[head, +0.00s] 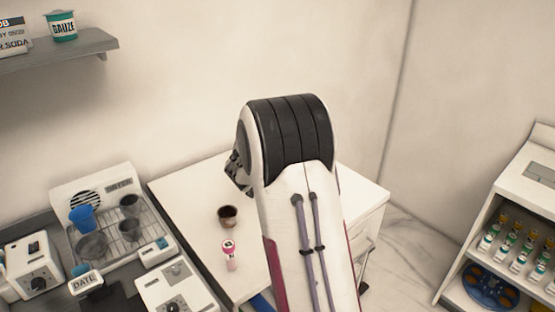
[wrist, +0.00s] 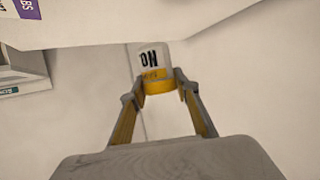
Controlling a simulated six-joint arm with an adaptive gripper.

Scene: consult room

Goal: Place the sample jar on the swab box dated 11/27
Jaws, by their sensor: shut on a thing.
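My gripper (wrist: 160,84) is shut on a small jar (wrist: 152,58) in the wrist view. The jar is white with black letters and a yellow band, and the fingertips press on its sides at the band. I take it to be the sample jar; its label is only partly legible. In the wrist view's top left corner a white surface carries a purple label (wrist: 27,8) ending in letters like "BS", cut off by the frame. No date 11/27 can be read in either view. In the head view my arm hides the jar and nearly all of the gripper.
A white table (head: 190,205) holds a brown cup (head: 228,216) and a pink-and-white bottle (head: 231,256). A wall shelf (head: 60,52) and a vial cabinet (head: 520,205) flank the space.

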